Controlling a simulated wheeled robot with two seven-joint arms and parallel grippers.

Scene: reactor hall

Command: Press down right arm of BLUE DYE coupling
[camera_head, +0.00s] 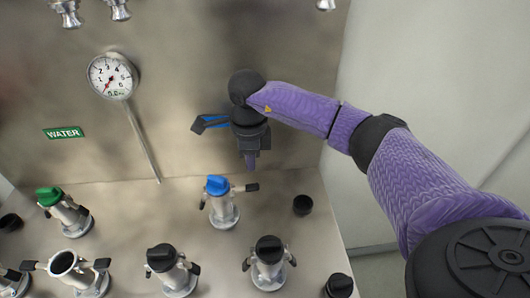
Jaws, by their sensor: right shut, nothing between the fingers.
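No BLUE DYE label is readable. My right gripper (251,163) points down with its fingers shut and empty. In the picture its tips are just above the right arm's end, with a small gap. I cannot tell how they line up in depth. My left gripper is not in view.
Black-capped couplings (269,252) and (162,259) stand in front, with an open coupling (63,265) to the left. A green-capped coupling (48,197) stands farther left. A black cap (302,205) sits right of the blue coupling. A gauge (112,77) and WATER label (63,133) are on the back panel.

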